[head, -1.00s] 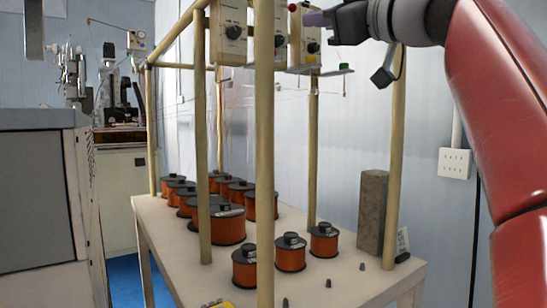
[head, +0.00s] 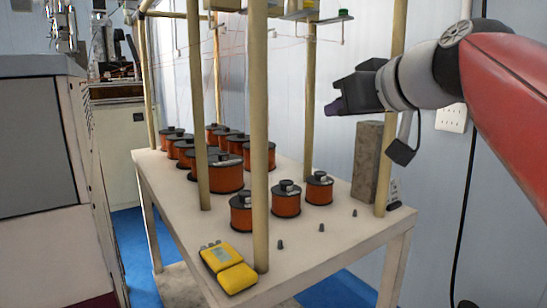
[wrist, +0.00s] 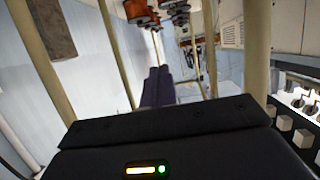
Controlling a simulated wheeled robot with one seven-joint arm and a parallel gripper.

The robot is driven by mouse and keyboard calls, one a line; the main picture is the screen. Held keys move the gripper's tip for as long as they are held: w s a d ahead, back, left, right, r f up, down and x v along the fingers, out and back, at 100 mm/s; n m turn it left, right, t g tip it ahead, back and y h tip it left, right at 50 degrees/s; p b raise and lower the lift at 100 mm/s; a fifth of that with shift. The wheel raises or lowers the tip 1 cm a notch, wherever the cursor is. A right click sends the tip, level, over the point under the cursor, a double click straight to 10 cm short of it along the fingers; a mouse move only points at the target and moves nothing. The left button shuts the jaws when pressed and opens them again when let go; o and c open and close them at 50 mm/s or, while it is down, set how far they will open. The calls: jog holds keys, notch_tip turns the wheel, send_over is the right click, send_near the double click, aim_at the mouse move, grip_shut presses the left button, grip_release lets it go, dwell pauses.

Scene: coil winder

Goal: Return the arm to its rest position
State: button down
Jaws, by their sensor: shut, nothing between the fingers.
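My gripper (head: 335,106) is at the upper right of the head view, at the end of my red arm, which comes in from the right edge. It is shut and empty, and its dark fingertips point to the left. It is in the air above the back right part of the table, in front of the wall and beside the right-hand post. In the wrist view the shut fingers (wrist: 158,88) stand close together in the middle, with nothing between them.
A pale table (head: 297,253) with tan posts (head: 259,150) holds several copper wire spools (head: 286,203). A grey block (head: 366,162) stands at its back right. A yellow meter (head: 229,267) lies at the front. A grey cabinet (head: 45,140) stands on the left.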

jog(key=s+d+f+m+g+h, duration=0.1)
jog(key=s+f, duration=0.5)
jog(key=f, duration=0.6)
jog(key=s+d+f+m+g+h, duration=0.2)
jog(key=s+f, duration=0.4)
jog(key=f, duration=0.7)
jog(key=s+d+f+m+g+h, duration=0.1)
jog(key=s+f, duration=0.5)
jog(key=f, duration=0.7)
jog(key=m+g+h, duration=0.1)
jog(key=g+h, duration=0.1)
jog(key=g, duration=0.1)
jog(key=shift+s+d+m, duration=0.25)
jog(key=shift+d+m, duration=0.05)
jog(key=shift+d, duration=0.1)
